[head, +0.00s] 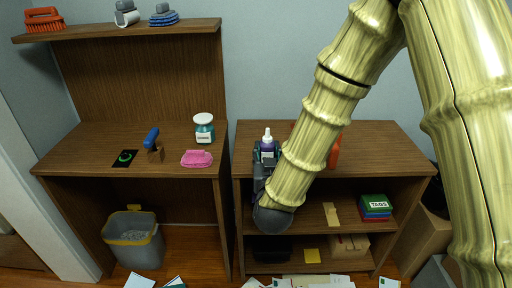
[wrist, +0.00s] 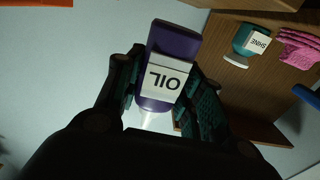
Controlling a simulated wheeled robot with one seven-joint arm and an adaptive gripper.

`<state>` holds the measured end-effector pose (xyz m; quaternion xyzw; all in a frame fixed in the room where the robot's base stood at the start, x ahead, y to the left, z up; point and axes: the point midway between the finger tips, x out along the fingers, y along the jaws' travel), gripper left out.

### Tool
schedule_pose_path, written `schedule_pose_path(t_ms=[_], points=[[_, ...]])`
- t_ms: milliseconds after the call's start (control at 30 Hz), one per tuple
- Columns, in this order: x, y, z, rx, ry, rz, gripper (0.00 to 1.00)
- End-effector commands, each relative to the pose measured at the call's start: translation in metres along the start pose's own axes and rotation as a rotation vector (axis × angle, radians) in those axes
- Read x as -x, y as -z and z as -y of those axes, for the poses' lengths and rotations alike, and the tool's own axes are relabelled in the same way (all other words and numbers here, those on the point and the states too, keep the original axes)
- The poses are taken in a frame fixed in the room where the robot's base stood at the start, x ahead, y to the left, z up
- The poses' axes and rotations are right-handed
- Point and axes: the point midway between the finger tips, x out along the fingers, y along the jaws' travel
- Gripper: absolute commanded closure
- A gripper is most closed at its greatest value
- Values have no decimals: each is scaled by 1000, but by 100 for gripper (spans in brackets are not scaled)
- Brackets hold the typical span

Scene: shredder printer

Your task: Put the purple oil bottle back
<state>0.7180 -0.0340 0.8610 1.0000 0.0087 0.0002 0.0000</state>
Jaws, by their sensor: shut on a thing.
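The purple oil bottle (head: 267,145) has a white nozzle and stands upright between my gripper's fingers, at the left front part of the right cabinet's top (head: 375,145). I cannot tell whether its base touches the wood. In the wrist view the bottle (wrist: 173,45) shows its white OIL label and appears upside down. My gripper (head: 266,157) is shut on it, with one dark finger on each side; the fingers also show in the wrist view (wrist: 157,90). The arm hides part of the cabinet top.
An orange-red object (head: 334,152) is partly hidden behind my arm. On the left desk (head: 75,150) are a SHINE jar (head: 204,130), a pink cloth (head: 197,159), a blue-handled tool (head: 152,140) and a black pad with a green ring (head: 124,158). A gap separates both units.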

Motion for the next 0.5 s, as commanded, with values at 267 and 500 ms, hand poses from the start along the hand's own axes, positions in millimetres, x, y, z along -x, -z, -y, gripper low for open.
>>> schedule_pose_path(t_ms=[267, 500], points=[[-55, -6, 17, -2, -1, -2, 96], [-94, -10, 29, -1, -1, -1, 96]])
